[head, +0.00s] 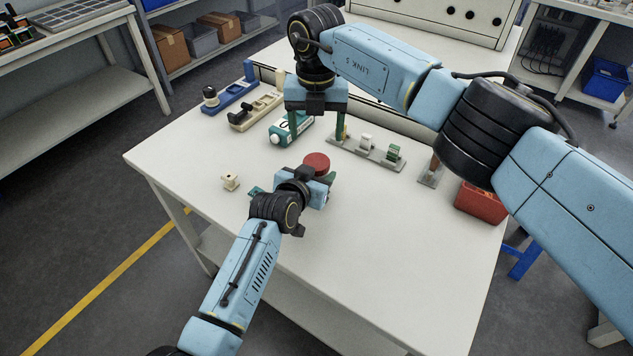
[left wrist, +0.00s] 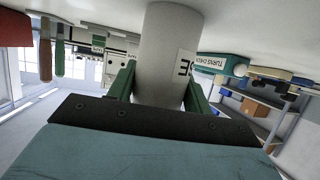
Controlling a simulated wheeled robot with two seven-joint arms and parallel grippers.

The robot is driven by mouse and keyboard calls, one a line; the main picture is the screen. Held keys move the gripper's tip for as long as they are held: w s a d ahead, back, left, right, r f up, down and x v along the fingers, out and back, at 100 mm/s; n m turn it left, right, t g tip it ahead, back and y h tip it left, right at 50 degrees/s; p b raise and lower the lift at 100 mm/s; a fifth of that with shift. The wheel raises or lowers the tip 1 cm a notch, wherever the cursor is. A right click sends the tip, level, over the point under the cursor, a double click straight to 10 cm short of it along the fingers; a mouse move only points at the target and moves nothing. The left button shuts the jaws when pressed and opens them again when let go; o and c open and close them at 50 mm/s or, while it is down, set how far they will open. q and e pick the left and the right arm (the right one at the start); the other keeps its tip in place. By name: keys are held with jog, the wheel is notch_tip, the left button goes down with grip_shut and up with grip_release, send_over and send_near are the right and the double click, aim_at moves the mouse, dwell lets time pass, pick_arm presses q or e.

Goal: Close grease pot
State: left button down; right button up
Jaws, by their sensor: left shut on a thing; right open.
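The grease pot is a pale grey cylinder with a printed label; its body (left wrist: 168,55) stands between my left gripper's green fingers in the left wrist view. In the head view a red round lid (head: 317,163) shows at the pot, and my left gripper (head: 318,183) hides most of the body. I cannot tell how the lid sits. My left gripper is shut on the pot. My right gripper (head: 316,132) is open, pointing down behind the pot and apart from it, beside a white and teal turns-check unit (head: 284,131).
A small cream part (head: 230,181) lies left of my left gripper. A grey rack with small parts (head: 367,151) stands behind right, and a red bin (head: 480,204) at the right edge. Blue and beige fixtures (head: 228,96) line the back left. The front table (head: 390,260) is clear.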

aim_at(316, 161)
jog(key=n, duration=0.5)
jog(key=shift+n, duration=0.3)
jog(key=n, duration=1.9)
jog(key=shift+n, duration=0.4)
jog(key=shift+f, duration=4)
jog(key=c, duration=1)
jog(key=shift+c, duration=0.2)
